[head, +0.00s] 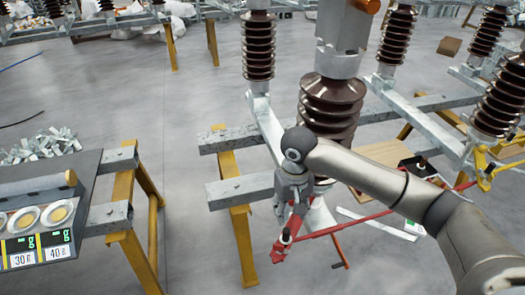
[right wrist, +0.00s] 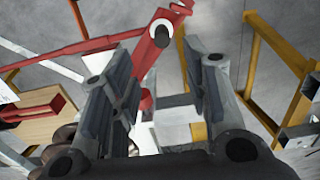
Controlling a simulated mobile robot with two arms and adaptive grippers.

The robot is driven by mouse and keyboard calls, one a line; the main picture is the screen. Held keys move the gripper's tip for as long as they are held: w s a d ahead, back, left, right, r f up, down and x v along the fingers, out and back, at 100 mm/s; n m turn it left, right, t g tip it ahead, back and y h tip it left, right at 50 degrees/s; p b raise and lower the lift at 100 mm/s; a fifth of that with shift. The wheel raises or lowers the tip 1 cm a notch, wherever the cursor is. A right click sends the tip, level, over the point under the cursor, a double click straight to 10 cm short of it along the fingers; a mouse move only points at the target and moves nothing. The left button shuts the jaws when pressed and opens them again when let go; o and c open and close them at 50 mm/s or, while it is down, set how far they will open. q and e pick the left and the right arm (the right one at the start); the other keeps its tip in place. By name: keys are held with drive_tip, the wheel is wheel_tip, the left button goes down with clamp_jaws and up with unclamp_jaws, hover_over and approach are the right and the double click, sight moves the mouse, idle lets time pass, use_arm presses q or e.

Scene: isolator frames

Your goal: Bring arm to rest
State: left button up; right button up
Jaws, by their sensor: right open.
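My right arm (head: 360,172) reaches in from the lower right of the head view and bends down at its wrist. My right gripper (head: 293,212) points down in front of the isolator frame, above a red lever (head: 280,250). In the right wrist view the two fingers of the gripper (right wrist: 160,62) stand apart, with nothing held between them. The red lever (right wrist: 158,42) shows beyond the fingertips; I cannot tell the exact gap to it. My left gripper is not in view.
A large brown ribbed insulator (head: 332,105) stands on the steel frame (head: 225,140) close behind my wrist. A yellow leg (head: 241,245) is just left of the gripper. A panel with dials (head: 40,225) stands at the left. Grey floor (head: 190,90) between is clear.

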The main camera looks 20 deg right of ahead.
drive_tip(key=s+a+f+n+t+y, duration=0.2)
drive_tip(key=s+a+f+n+y, duration=0.15)
drive_tip(key=s+a+f, duration=0.55)
drive_tip(key=s+d+m+t+h, duration=0.1)
drive_tip(key=s+d+m+h, duration=0.15)
drive_tip(key=s+d, duration=0.9)
wheel_tip(320, 180, down, 27)
drive_tip(key=s+a+n+b, duration=0.1)
drive_tip(key=s+a+b, duration=0.1)
drive_tip(key=s, duration=0.1)
drive_tip(key=s+d+f+g+h+b, duration=0.1)
drive_tip(key=s+d+f+g+b, duration=0.1)
drive_tip(key=s+f, duration=1.4)
wheel_tip(320, 180, down, 3)
drive_tip(key=shift+s+d+r, duration=0.1)
drive_tip(key=shift+s+d, duration=0.25)
drive_tip(key=shift+d, duration=0.05)
